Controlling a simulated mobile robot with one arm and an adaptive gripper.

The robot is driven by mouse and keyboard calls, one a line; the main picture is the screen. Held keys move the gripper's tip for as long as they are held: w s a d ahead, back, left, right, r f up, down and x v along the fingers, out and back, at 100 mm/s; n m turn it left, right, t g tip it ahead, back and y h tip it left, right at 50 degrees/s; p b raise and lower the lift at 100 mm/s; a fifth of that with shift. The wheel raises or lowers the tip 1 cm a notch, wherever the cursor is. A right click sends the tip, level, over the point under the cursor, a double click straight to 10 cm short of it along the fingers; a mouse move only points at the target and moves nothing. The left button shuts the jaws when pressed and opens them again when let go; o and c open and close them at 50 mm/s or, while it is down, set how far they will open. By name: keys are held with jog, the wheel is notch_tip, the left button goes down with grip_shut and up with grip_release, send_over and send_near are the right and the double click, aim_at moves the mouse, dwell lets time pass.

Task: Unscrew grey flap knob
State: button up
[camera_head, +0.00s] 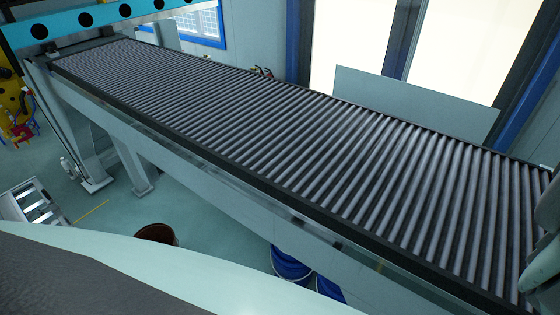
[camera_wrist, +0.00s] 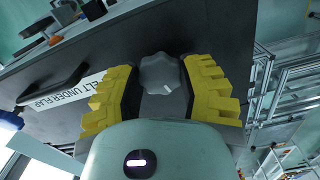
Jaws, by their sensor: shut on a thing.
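The grey lobed flap knob (camera_wrist: 160,74) sits in the upper middle of the wrist view, against a dark panel. My gripper (camera_wrist: 161,66) has its yellow ridged fingers on both sides of the knob and is shut on it. A small light mark shows on the knob's face. The fingers cover part of the panel around the knob, and what lies behind the knob is hidden. The knob and my gripper do not show in the head view.
In the wrist view, a white label (camera_wrist: 68,88) reading "ELT UNDER FLAP" and a black handle (camera_wrist: 50,86) lie left of the fingers. Metal framing (camera_wrist: 285,85) stands at right. The head view shows a long roller conveyor (camera_head: 290,140) and blue drums (camera_head: 290,264) below it.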

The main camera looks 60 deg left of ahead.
jog(key=o, duration=1.2)
jog(key=shift+r, duration=0.1)
jog(key=shift+a+r, duration=0.1)
jog(key=shift+r, duration=5.75)
